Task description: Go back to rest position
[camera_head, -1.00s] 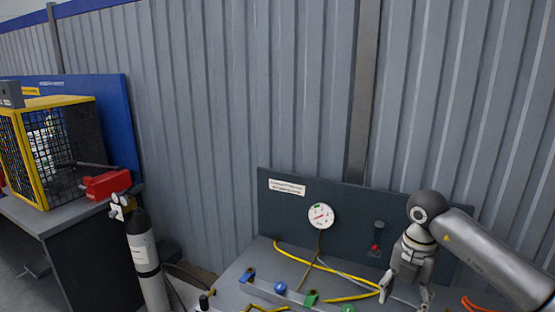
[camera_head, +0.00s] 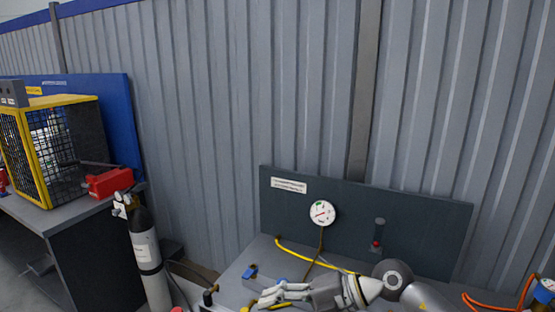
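My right arm comes in from the lower right. Its gripper (camera_head: 272,296) points left, low over the grey bench, near the bottom edge of the head view. Its fingers lie close over a yellow hose and the valve block, and I cannot tell whether they are open, shut or holding anything. My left gripper is not in view.
A dark panel (camera_head: 420,235) with a white gauge (camera_head: 322,213) stands behind the bench. A yellow cage (camera_head: 60,150) sits on the left table.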

